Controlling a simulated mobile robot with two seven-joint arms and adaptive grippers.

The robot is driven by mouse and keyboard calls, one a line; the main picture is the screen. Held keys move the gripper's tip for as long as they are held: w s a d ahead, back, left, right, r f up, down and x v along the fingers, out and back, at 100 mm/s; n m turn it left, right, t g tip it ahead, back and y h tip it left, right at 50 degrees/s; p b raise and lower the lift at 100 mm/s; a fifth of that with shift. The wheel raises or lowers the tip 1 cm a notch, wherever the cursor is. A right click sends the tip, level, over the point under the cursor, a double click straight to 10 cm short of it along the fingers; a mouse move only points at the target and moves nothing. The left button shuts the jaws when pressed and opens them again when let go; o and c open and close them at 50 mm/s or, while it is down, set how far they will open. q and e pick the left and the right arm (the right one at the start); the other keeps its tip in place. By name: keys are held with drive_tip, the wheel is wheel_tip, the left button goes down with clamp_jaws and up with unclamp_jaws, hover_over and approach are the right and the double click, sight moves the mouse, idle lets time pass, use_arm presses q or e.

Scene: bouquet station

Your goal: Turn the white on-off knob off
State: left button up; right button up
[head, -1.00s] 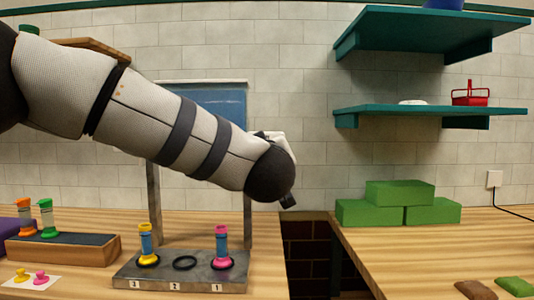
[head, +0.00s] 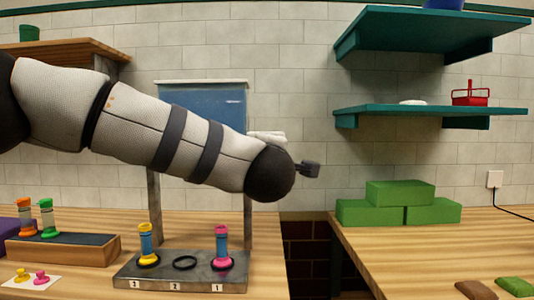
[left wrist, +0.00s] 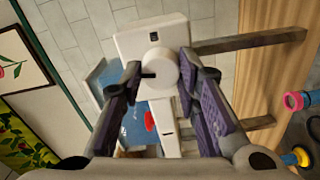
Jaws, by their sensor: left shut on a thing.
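The white knob (left wrist: 160,63) is round with a black mark and sits on a white box-shaped unit (left wrist: 135,40) in the left wrist view. My left gripper (left wrist: 159,78) has its two dark fingers on either side of the knob, shut on it. In the head view, my left arm covers the gripper and the knob. Only a corner of the white unit (head: 268,135) shows above my wrist. My right gripper is not in view.
Below my arm stands a grey rack (head: 185,268) with numbered places and blue-bodied vials. A blue panel (head: 215,103) on metal posts stands behind. Green blocks (head: 400,195) lie on the right counter, across a gap. Teal shelves (head: 430,111) hang upper right.

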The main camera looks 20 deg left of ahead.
use_arm(q)
drive_tip(key=shift+n, duration=1.1)
drive_tip(key=o, duration=1.2)
drive_tip(key=shift+s, duration=0.1)
drive_tip(key=v, duration=1.2)
